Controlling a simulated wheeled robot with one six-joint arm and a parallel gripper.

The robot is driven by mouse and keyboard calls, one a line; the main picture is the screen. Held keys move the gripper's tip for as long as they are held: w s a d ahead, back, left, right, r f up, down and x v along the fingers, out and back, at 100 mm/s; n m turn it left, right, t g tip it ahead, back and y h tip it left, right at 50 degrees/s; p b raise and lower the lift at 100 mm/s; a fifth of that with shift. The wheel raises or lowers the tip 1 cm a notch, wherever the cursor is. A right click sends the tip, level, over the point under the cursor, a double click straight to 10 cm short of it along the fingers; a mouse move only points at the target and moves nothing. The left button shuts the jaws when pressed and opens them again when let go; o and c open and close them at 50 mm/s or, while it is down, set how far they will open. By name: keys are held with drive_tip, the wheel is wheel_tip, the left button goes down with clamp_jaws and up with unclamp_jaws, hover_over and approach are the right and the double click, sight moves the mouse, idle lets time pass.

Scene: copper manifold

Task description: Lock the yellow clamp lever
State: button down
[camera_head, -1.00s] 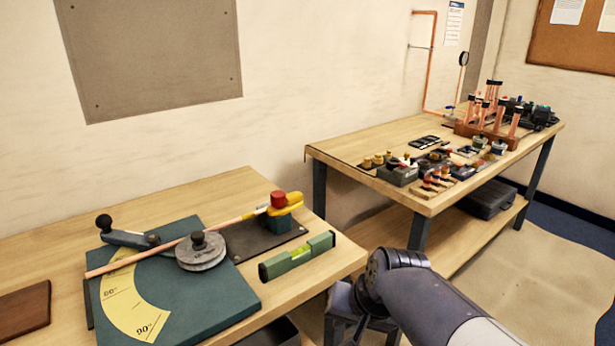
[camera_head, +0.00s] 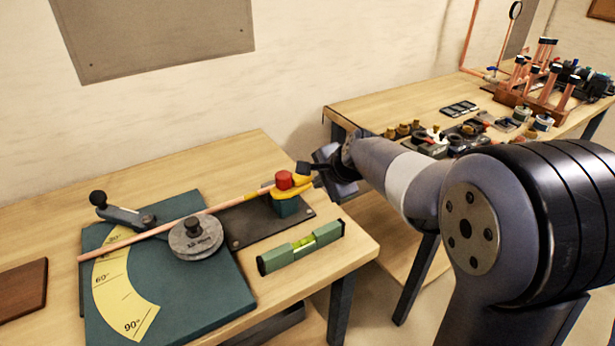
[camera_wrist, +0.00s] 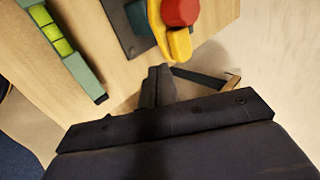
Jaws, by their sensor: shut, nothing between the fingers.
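The yellow clamp lever (camera_head: 296,188) sits on a teal clamp block (camera_head: 286,208) under a red knob (camera_head: 284,179), at the right end of a dark plate. A copper tube (camera_head: 150,234) runs from the clamp across the bender. My gripper (camera_head: 304,169) is shut and empty, close beside the lever's right end; the head view does not show whether they touch.
A teal bender base (camera_head: 205,285) with a yellow angle scale (camera_head: 118,287) and round grey former (camera_head: 195,240) fills the bench front. A green spirit level (camera_head: 302,248) lies near the bench edge. A second bench (camera_head: 400,110) with fittings stands behind my arm.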

sight(301, 182)
drive_tip(key=w+f, duration=0.1)
drive_tip(key=w+a, duration=0.1)
drive_tip(key=w+a+f+p, duration=0.1)
drive_tip(key=shift+w+a+f, duration=0.25)
drive_tip(key=shift+w+f, duration=0.05)
drive_tip(key=shift+w+a+f, duration=0.15)
drive_tip(key=shift+w+a, duration=0.25)
drive_tip(key=shift+w, duration=0.2)
drive_tip(key=shift+w+f, duration=0.1)
